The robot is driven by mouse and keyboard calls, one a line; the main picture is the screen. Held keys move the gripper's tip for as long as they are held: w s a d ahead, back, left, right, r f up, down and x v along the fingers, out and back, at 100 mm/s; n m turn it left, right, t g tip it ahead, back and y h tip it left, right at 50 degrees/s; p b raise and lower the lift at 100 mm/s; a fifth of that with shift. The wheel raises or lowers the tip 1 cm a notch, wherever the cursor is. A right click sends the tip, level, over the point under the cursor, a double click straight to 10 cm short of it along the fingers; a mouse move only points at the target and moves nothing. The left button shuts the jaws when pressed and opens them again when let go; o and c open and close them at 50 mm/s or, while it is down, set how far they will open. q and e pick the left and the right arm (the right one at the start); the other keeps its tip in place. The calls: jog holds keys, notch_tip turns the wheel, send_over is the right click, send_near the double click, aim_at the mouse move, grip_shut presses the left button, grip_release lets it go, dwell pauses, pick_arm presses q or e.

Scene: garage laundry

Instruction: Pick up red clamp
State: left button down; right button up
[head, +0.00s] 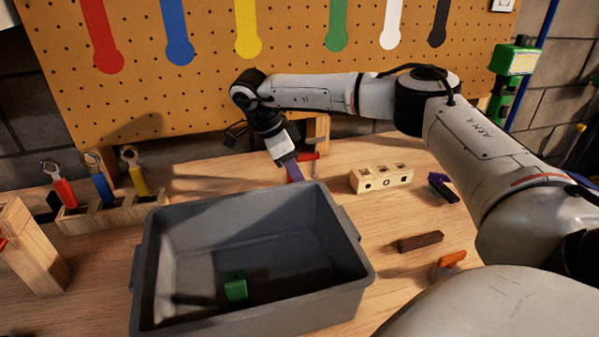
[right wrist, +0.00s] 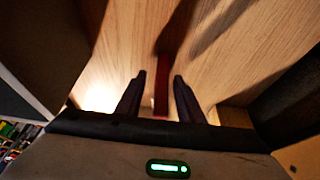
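The red clamp (head: 308,157) lies on the wooden workbench behind the grey bin, close to the pegboard, and is partly hidden by my right gripper. In the right wrist view the clamp shows as a narrow red bar (right wrist: 162,85) between the two dark fingers. My right gripper (head: 292,169) reaches down beside the clamp in the head view. In the right wrist view its fingers (right wrist: 158,76) are apart, with a gap on each side of the bar. I cannot tell how high they are above the bench. My left gripper is not in view.
The grey bin (head: 355,262) stands in front, with a green clamp (head: 236,288) inside. A light wooden block with holes (head: 381,178), a purple-and-black clamp (head: 441,188), a brown block (head: 420,241) and an orange clamp (head: 450,262) lie right. The pegboard (head: 190,90) rises behind.

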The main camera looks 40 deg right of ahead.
aim_at(305, 154)
grip_shut()
notch_tip(305, 154, up, 10)
jog(key=shift+r+b, duration=0.1)
jog(key=shift+b, duration=0.25)
